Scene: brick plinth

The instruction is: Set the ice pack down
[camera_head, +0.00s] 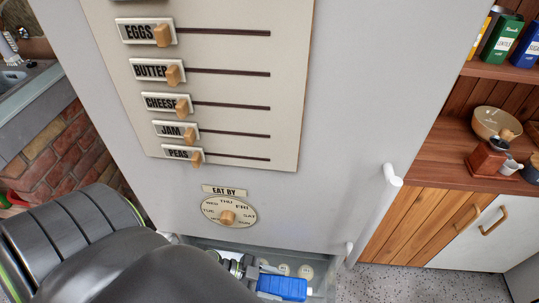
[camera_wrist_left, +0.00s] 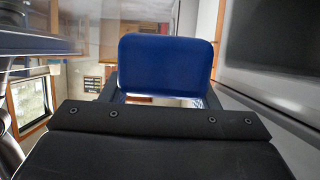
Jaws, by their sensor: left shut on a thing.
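The blue ice pack (camera_head: 283,289) is at the bottom of the head view, just below the fridge door's lower edge. It also fills the upper middle of the left wrist view (camera_wrist_left: 167,62), as a flat blue block with rounded corners. My left gripper (camera_head: 262,272) is shut on the ice pack, with a finger at each side of it in the wrist view. A pale open compartment (camera_head: 210,243) lies under and behind the gripper. I cannot tell whether the ice pack touches its floor. My right gripper is not in view.
The white fridge door (camera_head: 345,90) stands above, with a slider board (camera_head: 230,120), an eat-by dial (camera_head: 228,212) and a white handle (camera_head: 378,205). Several round pale items (camera_head: 305,271) sit behind the ice pack. A wooden counter (camera_head: 430,165) is at right. My dark arm covers the lower left.

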